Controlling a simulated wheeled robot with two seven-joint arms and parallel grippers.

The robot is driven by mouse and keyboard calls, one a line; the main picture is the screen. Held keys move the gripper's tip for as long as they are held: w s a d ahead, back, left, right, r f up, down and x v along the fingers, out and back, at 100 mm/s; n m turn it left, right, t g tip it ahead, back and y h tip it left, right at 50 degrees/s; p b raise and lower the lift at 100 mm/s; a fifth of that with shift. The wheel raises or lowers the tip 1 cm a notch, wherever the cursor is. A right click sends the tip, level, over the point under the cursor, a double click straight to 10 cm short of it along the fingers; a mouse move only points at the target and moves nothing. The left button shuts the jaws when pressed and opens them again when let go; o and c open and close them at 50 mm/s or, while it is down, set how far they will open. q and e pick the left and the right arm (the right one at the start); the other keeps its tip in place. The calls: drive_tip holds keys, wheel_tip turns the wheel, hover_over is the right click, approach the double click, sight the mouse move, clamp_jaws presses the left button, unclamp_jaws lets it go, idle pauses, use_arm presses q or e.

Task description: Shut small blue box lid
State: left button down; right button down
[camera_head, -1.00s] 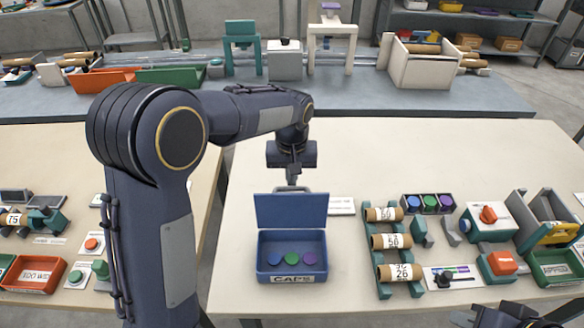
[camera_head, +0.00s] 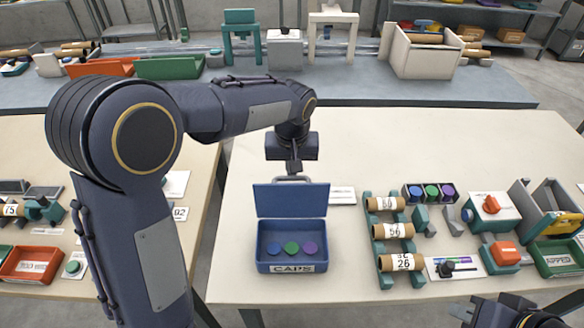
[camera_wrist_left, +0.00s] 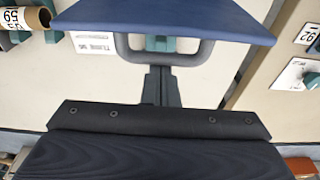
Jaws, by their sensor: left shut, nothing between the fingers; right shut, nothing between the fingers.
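The small blue box (camera_head: 262,262) stands on the cream table with its label "CAPS" facing me. Blue, green and purple caps lie inside it. Its lid (camera_head: 291,201) is open and stands up at the back edge, with a grey loop handle (camera_head: 293,179) on its top. My left gripper (camera_head: 294,170) is shut and empty, pointing down behind the lid by the handle. In the left wrist view the shut fingers (camera_wrist_left: 161,80) reach toward the handle (camera_wrist_left: 165,54); whether they touch is unclear. My right gripper (camera_head: 515,312) is partly cut off at the lower right, shut.
A teal rack with several labelled tubes (camera_head: 394,230) stands right of the box. A tray with three coloured caps (camera_head: 431,193) is behind it. A white card (camera_head: 341,195) lies right of the lid. The table left of the box is clear.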

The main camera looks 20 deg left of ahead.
sight(293, 196)
use_arm(q)
drive_tip(key=s+t+b, duration=0.2)
drive_tip(key=b, duration=0.4)
drive_tip(key=s+d+t+y+b, duration=0.1)
drive_tip(key=s+t+b, duration=0.1)
drive_tip(key=b, duration=0.4)
drive_tip(key=s+d+t+y+b, duration=0.1)
drive_tip(key=s+t+b, duration=0.2)
drive_tip(key=b, duration=0.3)
drive_tip(key=shift+s+d+f, duration=0.15)
drive_tip(key=shift+s, duration=0.25)
drive_tip(key=shift+s+d+f, duration=0.1)
drive_tip(key=shift+s+f, duration=0.05)
drive_tip(key=shift+s, duration=0.2)
drive_tip(key=s+d+f+t+y+b, duration=0.1)
drive_tip(key=s+f+t+b, duration=0.4)
drive_tip(key=b, duration=1.7)
drive_tip(key=shift+s+d+f+t+y+b, duration=0.45)
drive_tip(key=shift+s+d, duration=0.35)
drive_tip(key=shift+s, duration=1.05)
